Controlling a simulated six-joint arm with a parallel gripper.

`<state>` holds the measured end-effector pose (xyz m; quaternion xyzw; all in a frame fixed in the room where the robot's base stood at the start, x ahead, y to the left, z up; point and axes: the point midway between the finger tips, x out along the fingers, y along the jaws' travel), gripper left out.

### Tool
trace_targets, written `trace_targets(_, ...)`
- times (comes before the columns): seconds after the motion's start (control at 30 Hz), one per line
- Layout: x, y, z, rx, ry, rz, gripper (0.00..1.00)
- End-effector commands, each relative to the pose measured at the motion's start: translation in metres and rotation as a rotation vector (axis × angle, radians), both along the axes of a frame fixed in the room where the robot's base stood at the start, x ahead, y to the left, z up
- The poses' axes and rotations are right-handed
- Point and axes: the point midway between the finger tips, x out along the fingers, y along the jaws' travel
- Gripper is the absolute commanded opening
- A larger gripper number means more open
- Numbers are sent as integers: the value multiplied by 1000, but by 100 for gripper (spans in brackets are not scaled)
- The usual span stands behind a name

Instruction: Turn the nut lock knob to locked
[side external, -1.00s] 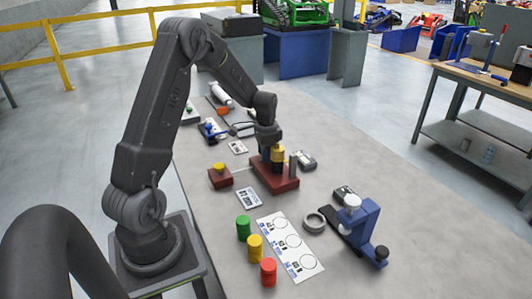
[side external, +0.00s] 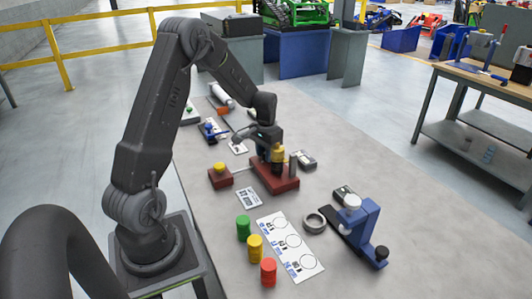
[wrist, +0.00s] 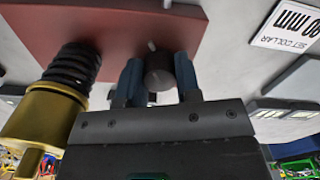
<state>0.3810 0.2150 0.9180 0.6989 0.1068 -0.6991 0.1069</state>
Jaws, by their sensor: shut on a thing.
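The knob (wrist: 158,74) is a dark round cylinder on the red base (wrist: 110,28) in the wrist view. My gripper (wrist: 158,82) has its two blue fingers shut on the knob, one on each side. A short pale mark shows on the base just above the knob, and another pale spot shows below it. A gold nut (wrist: 40,112) with a black threaded stud (wrist: 72,66) stands left of my gripper. In the side external view my gripper (side external: 263,155) is low at the red base (side external: 283,186), beside the gold nut (side external: 278,153); the knob is hidden there.
A grey post (side external: 293,166) stands on the base. A small red block with a yellow top (side external: 219,169) is to its left. Green, yellow and red stacks (side external: 244,228), a white card (side external: 290,243), a grey ring (side external: 314,223) and a blue fixture (side external: 365,222) stand nearer the camera.

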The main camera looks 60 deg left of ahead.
Motion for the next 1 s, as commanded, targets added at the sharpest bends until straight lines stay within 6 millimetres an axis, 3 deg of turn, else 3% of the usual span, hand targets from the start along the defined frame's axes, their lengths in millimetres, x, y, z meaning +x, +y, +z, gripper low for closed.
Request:
trace_targets(0.53, 0, 0, 1, 0, -1, 30, 8)
trace_targets(0.57, 0, 0, 1, 0, -1, 30, 34)
trace_targets(0.6, 0, 0, 1, 0, -1, 30, 38)
trace_targets(0.8, 0, 0, 1, 0, -1, 29, 57)
trace_targets(1.0, 0, 0, 0, 0, 0, 29, 57)
